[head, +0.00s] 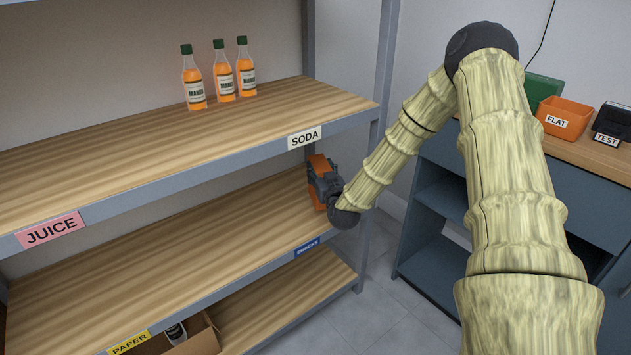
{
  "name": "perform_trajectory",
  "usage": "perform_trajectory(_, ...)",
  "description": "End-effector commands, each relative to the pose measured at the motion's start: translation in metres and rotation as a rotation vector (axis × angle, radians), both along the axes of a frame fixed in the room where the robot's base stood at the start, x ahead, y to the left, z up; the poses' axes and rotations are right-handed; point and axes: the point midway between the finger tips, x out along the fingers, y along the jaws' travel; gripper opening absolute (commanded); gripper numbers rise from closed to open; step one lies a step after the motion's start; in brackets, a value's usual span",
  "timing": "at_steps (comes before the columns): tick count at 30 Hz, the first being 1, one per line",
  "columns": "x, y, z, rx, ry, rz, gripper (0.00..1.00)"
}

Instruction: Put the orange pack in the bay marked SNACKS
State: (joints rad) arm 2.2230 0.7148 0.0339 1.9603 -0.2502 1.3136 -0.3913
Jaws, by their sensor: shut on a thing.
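My gripper (325,184) is shut on the orange pack (319,164). It holds the pack over the right end of the middle shelf, below the SODA label. Parts of the pack show above and to the left of the dark gripper; the rest is hidden behind it. The blue SNACKS label (307,248) is on the front edge of that middle shelf (200,248), near its right end. I cannot tell whether the pack touches the shelf board.
Several orange bottles, one here (223,72), stand on the upper shelf (130,157). A cardboard box (203,337) sits on the bottom shelf by the PAPER label (128,343). The middle shelf is otherwise clear.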

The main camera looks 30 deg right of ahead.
Motion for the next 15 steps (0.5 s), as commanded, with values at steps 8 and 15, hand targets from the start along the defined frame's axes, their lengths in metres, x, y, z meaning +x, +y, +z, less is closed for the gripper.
perform_trajectory(8,0.015,0.007,-0.001,0.0,-0.002,0.0,0.0)
perform_trajectory(15,0.017,0.007,-0.033,0.001,0.001,-0.001,0.0)
